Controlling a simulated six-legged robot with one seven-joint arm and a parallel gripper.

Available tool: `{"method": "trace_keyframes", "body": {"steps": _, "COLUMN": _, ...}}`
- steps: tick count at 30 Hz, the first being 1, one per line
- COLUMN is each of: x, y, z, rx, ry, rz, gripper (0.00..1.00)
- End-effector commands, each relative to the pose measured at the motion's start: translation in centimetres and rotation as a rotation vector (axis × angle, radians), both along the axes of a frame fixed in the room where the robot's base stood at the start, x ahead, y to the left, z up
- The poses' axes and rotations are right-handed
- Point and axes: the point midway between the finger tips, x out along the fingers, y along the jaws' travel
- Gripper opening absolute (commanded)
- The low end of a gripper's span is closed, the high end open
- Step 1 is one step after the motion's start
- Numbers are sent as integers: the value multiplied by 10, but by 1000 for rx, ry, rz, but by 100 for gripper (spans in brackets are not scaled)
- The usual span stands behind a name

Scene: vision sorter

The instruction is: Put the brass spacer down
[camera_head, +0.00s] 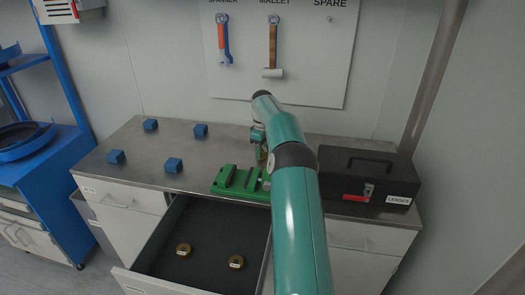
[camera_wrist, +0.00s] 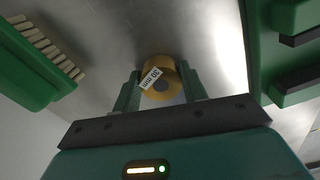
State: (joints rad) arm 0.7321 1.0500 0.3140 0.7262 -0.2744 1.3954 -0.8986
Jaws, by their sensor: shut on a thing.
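The brass spacer (camera_wrist: 160,91) is a short gold cylinder with a hole and a white printed label ending in "mm". It sits between the two green fingers of my gripper (camera_wrist: 159,80), which is shut on it. The bare metal worktop shows behind it in the wrist view; I cannot tell whether the spacer touches it. In the head view my gripper (camera_head: 262,152) is over the worktop (camera_head: 195,152), just behind the green fixture, and my arm hides most of it.
An open drawer (camera_head: 215,218) holds two brass rings (camera_head: 183,250). The green slotted fixture (camera_head: 232,184) is at the front edge, with a black toolbox (camera_head: 370,175) to the right. Several blue cubes (camera_head: 173,165) stand left. A green brush (camera_wrist: 40,65) is near my gripper.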

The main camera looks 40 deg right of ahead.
Motion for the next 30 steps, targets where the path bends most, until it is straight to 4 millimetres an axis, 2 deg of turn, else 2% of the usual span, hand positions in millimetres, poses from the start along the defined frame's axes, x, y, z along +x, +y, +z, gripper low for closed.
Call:
{"method": "trace_keyframes", "body": {"steps": 10, "x": 0, "y": 0, "z": -3, "rx": -1, "ry": -2, "rz": 0, "gripper": 8}}
{"method": "trace_keyframes", "body": {"steps": 11, "x": 0, "y": 0, "z": -3, "rx": -1, "ry": -1, "rz": 0, "gripper": 46}}
{"method": "trace_keyframes", "body": {"steps": 14, "x": 0, "y": 0, "z": -3, "rx": -1, "ry": -1, "rz": 0, "gripper": 64}}
{"method": "trace_keyframes", "body": {"steps": 23, "x": 0, "y": 0, "z": -2, "rx": -1, "ry": -1, "rz": 0, "gripper": 64}}
{"method": "trace_keyframes", "body": {"steps": 30, "x": 1, "y": 8, "z": 16, "rx": -2, "ry": -3, "rz": 2, "gripper": 64}}
